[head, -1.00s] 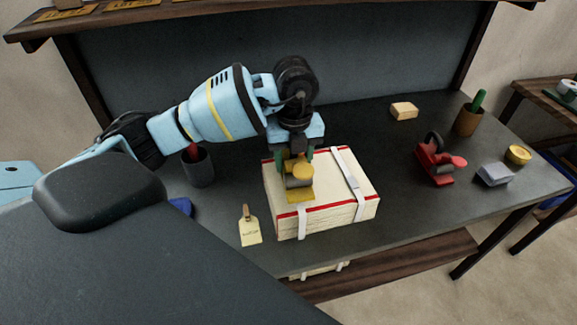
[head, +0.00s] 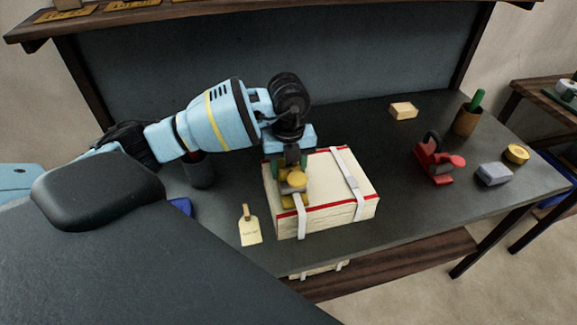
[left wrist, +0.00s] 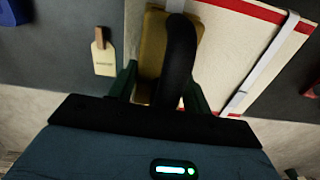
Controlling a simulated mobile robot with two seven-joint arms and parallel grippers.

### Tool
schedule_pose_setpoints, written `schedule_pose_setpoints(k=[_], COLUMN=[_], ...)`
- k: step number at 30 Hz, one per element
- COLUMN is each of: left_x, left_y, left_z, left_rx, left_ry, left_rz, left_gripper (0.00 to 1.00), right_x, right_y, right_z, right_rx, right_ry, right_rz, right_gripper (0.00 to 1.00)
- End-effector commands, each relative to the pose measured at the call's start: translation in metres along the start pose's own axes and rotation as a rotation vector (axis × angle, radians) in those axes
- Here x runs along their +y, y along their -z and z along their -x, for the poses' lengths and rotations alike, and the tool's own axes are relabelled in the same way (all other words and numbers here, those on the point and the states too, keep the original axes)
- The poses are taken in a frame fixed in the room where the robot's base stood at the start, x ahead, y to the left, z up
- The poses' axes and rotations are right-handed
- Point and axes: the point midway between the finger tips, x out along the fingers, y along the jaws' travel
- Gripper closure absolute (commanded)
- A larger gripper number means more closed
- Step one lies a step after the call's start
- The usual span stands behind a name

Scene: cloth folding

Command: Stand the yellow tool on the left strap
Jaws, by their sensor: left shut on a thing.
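The yellow tool (head: 292,184) is upright over the left part of the cream cloth bundle (head: 335,200). My left gripper (head: 290,168) is shut on the tool. The left strap (head: 302,221) is white and shows on the bundle's front face, just below the tool; its top part is hidden by the tool and gripper. I cannot tell whether the tool touches the strap. The right strap (head: 348,168) crosses the bundle's top. The left wrist view shows the yellow tool (left wrist: 153,45) with its black handle between the green fingers. My right gripper is not in view.
A tan tag (head: 249,228) lies left of the bundle. A red tool (head: 436,165), a grey block (head: 493,174), a yellow tin (head: 516,154) and a tan block (head: 404,110) are to the right.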

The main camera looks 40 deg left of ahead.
Motion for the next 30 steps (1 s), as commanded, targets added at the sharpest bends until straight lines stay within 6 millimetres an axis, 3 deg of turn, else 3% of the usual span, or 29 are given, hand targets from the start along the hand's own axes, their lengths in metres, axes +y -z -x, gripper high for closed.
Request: schedule_pose_setpoints(k=[2,3,8,20,30], left_x=[-0.001,0.000,0.000,-0.001,-0.001], left_y=[0.000,0.000,0.000,0.000,-0.001], left_z=[0.000,-0.002,-0.002,0.007,0.070], left_rx=[-0.002,0.000,0.000,-0.002,-0.003], left_ry=[0.004,0.000,0.000,0.002,0.003], left_rz=[0.000,0.000,0.000,-0.001,-0.001], left_gripper=[1.00,0.48,0.29,0.29,0.29], right_x=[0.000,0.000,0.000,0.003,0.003], right_y=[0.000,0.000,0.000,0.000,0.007], right_z=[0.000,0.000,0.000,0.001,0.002], right_rx=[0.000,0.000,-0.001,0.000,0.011], right_ry=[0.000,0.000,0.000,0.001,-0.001], right_rz=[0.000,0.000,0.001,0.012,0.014], right_gripper=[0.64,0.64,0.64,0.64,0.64])
